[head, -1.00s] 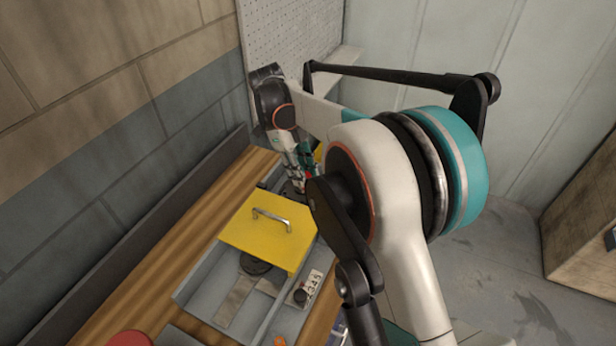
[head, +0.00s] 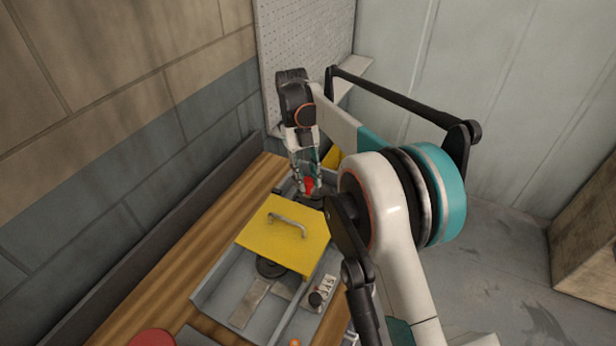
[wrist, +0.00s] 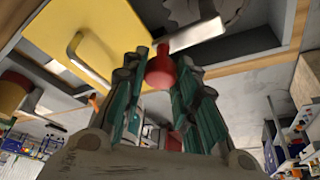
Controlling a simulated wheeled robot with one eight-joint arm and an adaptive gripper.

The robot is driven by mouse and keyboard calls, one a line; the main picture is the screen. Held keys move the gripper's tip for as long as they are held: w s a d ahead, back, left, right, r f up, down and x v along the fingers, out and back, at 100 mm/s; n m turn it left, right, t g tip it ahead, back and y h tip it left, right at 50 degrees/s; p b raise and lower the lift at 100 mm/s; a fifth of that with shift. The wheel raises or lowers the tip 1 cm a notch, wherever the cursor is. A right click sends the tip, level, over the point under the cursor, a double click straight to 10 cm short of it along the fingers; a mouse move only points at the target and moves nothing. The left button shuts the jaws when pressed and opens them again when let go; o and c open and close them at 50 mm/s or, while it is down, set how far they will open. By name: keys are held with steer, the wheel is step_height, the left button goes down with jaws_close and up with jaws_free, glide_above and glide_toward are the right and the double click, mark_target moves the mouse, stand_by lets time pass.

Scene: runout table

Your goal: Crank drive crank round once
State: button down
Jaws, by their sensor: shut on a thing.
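The drive crank shows in the wrist view as a red knob (wrist: 161,68) on a pale metal arm (wrist: 196,37). My gripper (wrist: 166,75) is shut on the red knob, with its teal-sided fingers on both sides of it. In the head view my gripper (head: 308,187) reaches down at the far end of the grey tray-like frame, and a bit of the red knob (head: 309,184) shows between the fingers. The crank's hub is mostly hidden in the head view by my arm.
A yellow cover (head: 283,234) with a metal handle (head: 287,224) lies over the grey frame (head: 209,293), close to the crank. A small number plate (head: 328,285) and dark knob (head: 315,299) sit on the frame's near side. A grey wall and pegboard (head: 305,60) stand behind.

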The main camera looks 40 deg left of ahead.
stand_by(0.3)
steer(key=c, duration=1.3)
jaws_free()
steer(key=shift+w, duration=0.1)
steer(key=shift+a, duration=0.1)
steer(key=shift+v, duration=3.75)
steer(key=shift+o, duration=0.3)
